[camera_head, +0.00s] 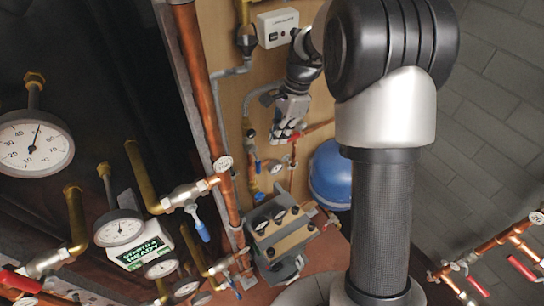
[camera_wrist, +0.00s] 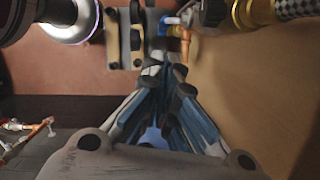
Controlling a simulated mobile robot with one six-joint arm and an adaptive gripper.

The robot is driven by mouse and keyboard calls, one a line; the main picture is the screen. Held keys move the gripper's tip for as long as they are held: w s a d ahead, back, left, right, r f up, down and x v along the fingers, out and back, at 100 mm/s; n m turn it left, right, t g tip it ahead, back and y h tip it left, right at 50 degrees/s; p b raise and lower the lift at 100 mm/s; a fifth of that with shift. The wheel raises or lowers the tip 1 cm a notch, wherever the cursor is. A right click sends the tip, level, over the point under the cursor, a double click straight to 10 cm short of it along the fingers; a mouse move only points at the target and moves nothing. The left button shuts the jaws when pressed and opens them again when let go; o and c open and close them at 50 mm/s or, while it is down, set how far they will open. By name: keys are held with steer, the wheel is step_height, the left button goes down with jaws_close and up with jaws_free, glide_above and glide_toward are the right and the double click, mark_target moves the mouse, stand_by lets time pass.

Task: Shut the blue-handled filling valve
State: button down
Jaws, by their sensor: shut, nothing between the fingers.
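My gripper (camera_head: 284,134) points down at the tan wall panel, in front of the small pipes there. In the wrist view my gripper (camera_wrist: 168,82) has its fingers together with nothing between them. Just beyond the fingertips, the wrist view shows a blue handle (camera_wrist: 171,20) on a silver valve with a copper pipe below it. The head view shows a small blue handle (camera_head: 257,166) under the brass fitting left of my gripper. Another blue-handled valve (camera_head: 201,230) is on the copper pipe farther left. I cannot tell which is the filling valve. No contact with a handle is visible.
A braided hose (camera_wrist: 297,9) with a brass fitting (camera_wrist: 254,11) is at the wrist view's upper right. Gauges and pipes (camera_head: 36,143) fill the left.

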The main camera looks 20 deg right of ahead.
steer(key=b+x, duration=0.3)
steer(key=x, duration=0.7)
steer(key=shift+s+a+f+y+p, duration=0.1)
steer(key=shift+a+f+y+p, duration=0.15)
steer(key=shift+y+p, duration=0.4)
stand_by(0.4)
